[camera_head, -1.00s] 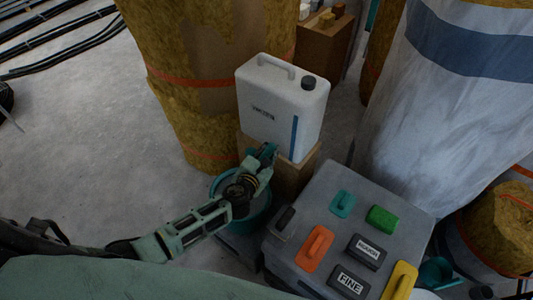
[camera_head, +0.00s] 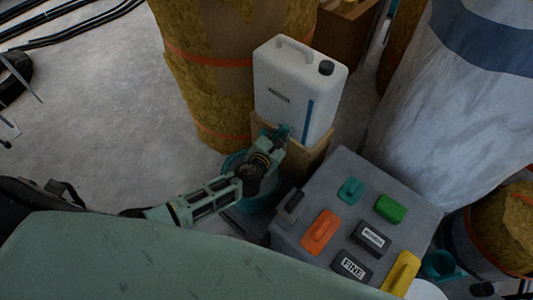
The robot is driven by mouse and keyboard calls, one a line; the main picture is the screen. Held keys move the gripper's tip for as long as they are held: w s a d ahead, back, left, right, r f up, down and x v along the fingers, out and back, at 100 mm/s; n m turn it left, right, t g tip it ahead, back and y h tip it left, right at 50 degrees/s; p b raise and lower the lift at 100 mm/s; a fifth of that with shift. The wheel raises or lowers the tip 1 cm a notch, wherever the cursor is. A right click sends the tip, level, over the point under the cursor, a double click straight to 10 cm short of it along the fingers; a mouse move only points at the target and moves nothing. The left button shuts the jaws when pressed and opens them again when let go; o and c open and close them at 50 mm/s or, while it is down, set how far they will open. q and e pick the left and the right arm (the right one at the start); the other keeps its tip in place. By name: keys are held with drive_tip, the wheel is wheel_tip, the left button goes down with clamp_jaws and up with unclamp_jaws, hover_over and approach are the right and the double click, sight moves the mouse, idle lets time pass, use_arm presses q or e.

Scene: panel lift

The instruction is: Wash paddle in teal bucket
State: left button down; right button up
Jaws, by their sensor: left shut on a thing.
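The teal bucket (camera_head: 235,163) stands on the floor left of the grey box, mostly hidden behind my left arm. My left gripper (camera_head: 284,133) is at the bucket's far right side, in front of the white canister's cardboard stand. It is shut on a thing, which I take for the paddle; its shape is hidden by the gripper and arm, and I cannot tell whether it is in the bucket. My right gripper is not in view.
A white canister (camera_head: 290,92) on a cardboard box stands just behind the bucket. A grey box (camera_head: 340,185) at the right bears several floats and pads, including an orange one (camera_head: 320,232). A wrapped insulation roll (camera_head: 205,75) stands behind.

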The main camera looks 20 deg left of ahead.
use_arm(q)
drive_tip(key=shift+f, duration=0.35)
drive_tip(key=shift+r, duration=0.1)
drive_tip(key=shift+r+p, duration=0.55)
drive_tip(key=shift+f, duration=0.2)
